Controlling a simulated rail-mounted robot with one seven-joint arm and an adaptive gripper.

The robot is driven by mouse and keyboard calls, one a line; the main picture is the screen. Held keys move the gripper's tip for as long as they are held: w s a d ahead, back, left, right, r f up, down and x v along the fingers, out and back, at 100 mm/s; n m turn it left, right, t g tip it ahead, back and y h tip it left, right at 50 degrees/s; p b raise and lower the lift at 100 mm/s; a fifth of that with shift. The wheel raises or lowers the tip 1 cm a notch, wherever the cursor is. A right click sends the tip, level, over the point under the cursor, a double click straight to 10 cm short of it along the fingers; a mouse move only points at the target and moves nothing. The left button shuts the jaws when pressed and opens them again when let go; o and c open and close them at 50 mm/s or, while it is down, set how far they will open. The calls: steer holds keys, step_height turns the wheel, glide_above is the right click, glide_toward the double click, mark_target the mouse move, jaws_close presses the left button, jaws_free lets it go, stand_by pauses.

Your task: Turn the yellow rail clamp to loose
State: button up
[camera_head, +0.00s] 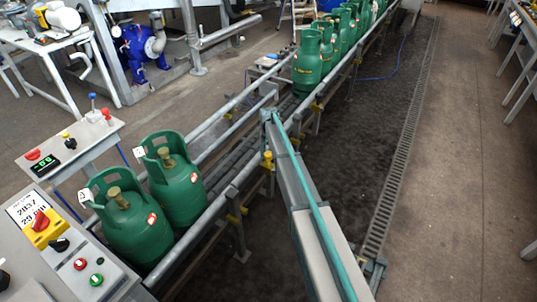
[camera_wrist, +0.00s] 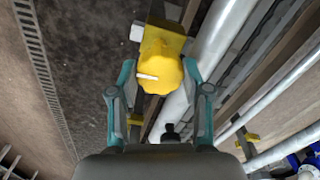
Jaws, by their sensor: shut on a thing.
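The yellow rail clamp (camera_wrist: 168,68) is a round, lobed knob beside a grey rail tube (camera_wrist: 212,50) in the wrist view. A white mark on the knob points left in that picture. My gripper (camera_wrist: 158,74) has its two teal-tipped fingers on either side of the knob and is shut on it. A yellow plate shows behind the knob. In the head view, a yellow knob (camera_head: 267,160) sits on the near conveyor rail; I cannot tell if it is the same clamp. My gripper's fingers cannot be made out in the head view.
Green gas cylinders stand on the conveyor, two (camera_head: 178,187) near the control panel (camera_head: 62,255) and several (camera_head: 307,65) farther back. A floor drain (camera_head: 405,130) runs along the right. The floor right of it is mostly clear.

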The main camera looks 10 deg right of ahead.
mark_target(269, 153)
steer(key=shift+m, duration=0.5)
steer(key=o, duration=1.2)
steer(key=shift+c, duration=0.2)
step_height(269, 153, up, 12)
steer(key=shift+w, duration=0.1)
